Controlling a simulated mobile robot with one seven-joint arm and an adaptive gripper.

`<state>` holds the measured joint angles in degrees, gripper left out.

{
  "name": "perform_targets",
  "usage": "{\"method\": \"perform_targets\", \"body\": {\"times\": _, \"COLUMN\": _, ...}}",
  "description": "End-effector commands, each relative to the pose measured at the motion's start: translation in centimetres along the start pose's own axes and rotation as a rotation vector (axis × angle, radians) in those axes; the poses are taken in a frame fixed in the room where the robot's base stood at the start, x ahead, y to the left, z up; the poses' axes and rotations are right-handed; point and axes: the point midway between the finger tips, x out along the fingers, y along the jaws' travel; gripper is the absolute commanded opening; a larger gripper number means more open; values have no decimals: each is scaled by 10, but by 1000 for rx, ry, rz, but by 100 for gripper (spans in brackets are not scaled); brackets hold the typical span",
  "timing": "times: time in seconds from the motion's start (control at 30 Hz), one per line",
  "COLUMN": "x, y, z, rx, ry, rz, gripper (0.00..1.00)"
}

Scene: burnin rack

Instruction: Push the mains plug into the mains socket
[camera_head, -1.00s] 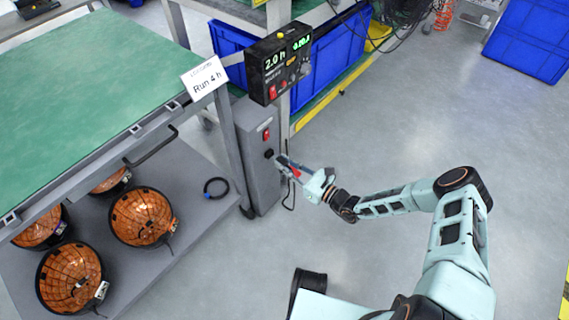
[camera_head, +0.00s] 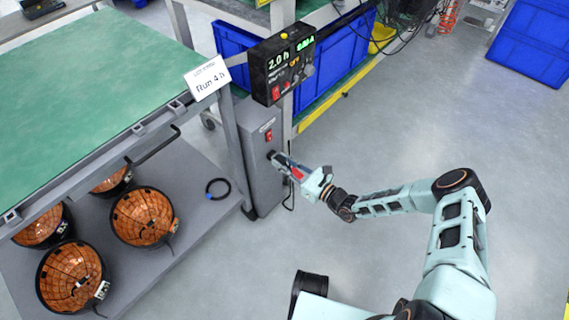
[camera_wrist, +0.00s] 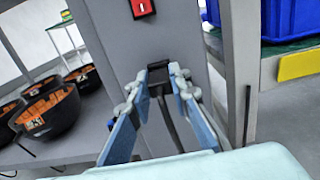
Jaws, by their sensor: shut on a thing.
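The mains socket (camera_head: 270,154) is a small dark spot on the face of the grey cabinet (camera_head: 262,183), below a red switch (camera_head: 268,136). My gripper (camera_head: 276,158) is at the cabinet face, with its fingertips right at the socket. In the wrist view my gripper (camera_wrist: 163,78) is shut on the black mains plug (camera_wrist: 158,84), and a dark cable (camera_wrist: 172,122) hangs from it between the fingers. The plug's front points at the cabinet face. The plug hides the socket there, so I cannot tell how deep the plug sits.
A black timer display (camera_head: 283,65) is mounted above the cabinet. A green-topped bench (camera_head: 90,95) stands at the left, with several orange-lined bowls (camera_head: 143,217) on its lower shelf. Blue crates (camera_head: 330,70) stand behind. The floor (camera_head: 400,130) at the right is open.

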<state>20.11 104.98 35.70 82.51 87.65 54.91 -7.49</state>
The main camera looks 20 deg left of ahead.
Motion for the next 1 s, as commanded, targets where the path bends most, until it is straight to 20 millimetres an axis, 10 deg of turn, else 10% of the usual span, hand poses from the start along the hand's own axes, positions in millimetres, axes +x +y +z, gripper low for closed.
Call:
{"method": "perform_targets", "body": {"times": 0.23, "x": 6, "y": 1, "z": -1, "rx": 0, "ry": 0, "rz": 1, "gripper": 0}}
{"method": "perform_targets", "body": {"times": 0.27, "x": 6, "y": 1, "z": 0, "rx": 0, "ry": 1, "rz": 1, "gripper": 20}}
{"method": "perform_targets", "body": {"times": 0.43, "x": 6, "y": 0, "z": 0, "rx": 0, "ry": 1, "rz": 1, "gripper": 38}}
{"method": "perform_targets", "body": {"times": 0.77, "x": 3, "y": 0, "z": 0, "rx": 0, "ry": 1, "rz": -1, "gripper": 38}}
{"method": "perform_targets", "body": {"times": 1.0, "x": -34, "y": -2, "z": 0, "rx": 1, "ry": 2, "rz": -4, "gripper": 38}}
